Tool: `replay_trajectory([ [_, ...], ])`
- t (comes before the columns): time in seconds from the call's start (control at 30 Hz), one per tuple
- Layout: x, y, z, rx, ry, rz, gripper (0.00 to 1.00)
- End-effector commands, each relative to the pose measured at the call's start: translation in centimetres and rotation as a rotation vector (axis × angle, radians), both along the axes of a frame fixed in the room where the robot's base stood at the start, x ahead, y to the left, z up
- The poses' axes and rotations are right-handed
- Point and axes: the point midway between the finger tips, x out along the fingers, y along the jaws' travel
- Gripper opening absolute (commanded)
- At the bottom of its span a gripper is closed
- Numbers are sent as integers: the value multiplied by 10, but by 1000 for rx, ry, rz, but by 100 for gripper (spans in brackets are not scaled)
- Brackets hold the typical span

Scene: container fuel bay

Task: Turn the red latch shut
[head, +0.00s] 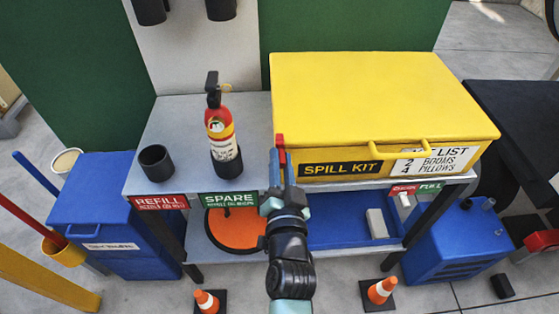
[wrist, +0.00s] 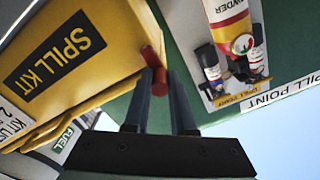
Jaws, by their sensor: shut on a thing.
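The red latch (head: 280,140) shows as a small red piece at the front left corner of the yellow spill kit box (head: 365,95). In the wrist view the red latch (wrist: 151,56) is a short red bar beside the box's edge, and its lower part runs between my fingers. My gripper (head: 281,158) reaches up to it from the front and is shut on it. In the wrist view my gripper (wrist: 161,78) has one dark finger on each side of the bar. The fingers hide part of the latch. The box lid lies closed.
A fire extinguisher (head: 221,130) and a black cup (head: 156,162) stand on the grey bench left of the box. A yellow handle (head: 400,150) runs along the box front. An orange disc (head: 235,230) and a blue tray (head: 340,228) are on the shelf below. Cones (head: 207,301) stand on the floor.

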Motion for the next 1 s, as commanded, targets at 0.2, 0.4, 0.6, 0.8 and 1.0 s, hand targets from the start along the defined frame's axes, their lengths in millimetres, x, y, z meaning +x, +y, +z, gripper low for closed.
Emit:
replay_trajectory([
  [0.2,1,-2,6,11,-13,-4,0],
  [0.4,1,-2,6,9,-14,-5,0],
  [0.6,1,-3,6,8,-13,-5,50],
  [0.8,1,-4,4,7,-9,-8,53],
  [1.0,1,-3,2,8,-5,-6,53],
])
